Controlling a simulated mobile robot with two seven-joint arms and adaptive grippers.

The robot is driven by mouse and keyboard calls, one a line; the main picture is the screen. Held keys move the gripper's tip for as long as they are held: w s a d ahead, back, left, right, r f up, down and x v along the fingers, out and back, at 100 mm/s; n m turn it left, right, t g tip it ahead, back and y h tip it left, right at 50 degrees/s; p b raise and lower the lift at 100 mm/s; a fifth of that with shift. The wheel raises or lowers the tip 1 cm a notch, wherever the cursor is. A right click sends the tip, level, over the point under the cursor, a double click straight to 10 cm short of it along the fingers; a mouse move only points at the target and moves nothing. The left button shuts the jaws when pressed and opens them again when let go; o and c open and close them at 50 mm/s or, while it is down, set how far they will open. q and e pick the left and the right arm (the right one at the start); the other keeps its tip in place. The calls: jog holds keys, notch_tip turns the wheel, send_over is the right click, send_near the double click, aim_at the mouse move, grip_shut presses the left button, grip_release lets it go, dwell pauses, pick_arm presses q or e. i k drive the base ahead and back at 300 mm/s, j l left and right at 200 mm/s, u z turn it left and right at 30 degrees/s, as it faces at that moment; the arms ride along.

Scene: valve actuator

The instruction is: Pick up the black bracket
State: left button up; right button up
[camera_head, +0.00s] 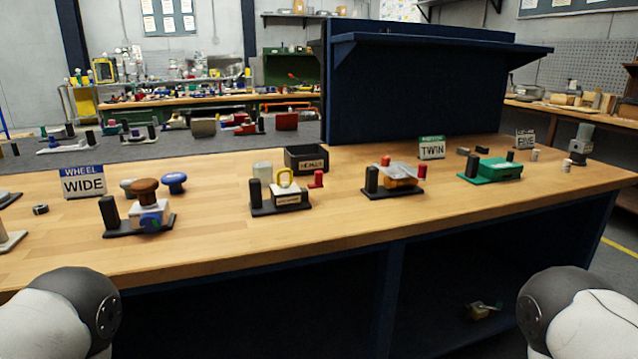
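Several black bracket-like bases with an upright black post stand on the wooden bench, and I cannot tell which one the task names. One black base (125,230) at the left carries a pale block with a brown knob. A second black base (262,208) in the middle carries a beige labelled block with a yellow loop. A third black base (378,190), right of the middle, carries an orange and silver part. Neither gripper is in view; only white and dark grey links of my arms show at the bottom corners.
The wooden bench top (330,228) is clear along its front edge. A black bin (306,168) stands behind the middle base. A WIDE sign (83,183), a TWIN sign (431,154) and a green unit (497,169) stand on the bench. A dark blue panel (420,90) rises behind.

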aim_at(294, 198)
jog(key=i+l+u, duration=0.3)
jog(key=i, duration=0.2)
jog(key=i+l+u, duration=0.3)
jog(key=i+l, duration=0.15)
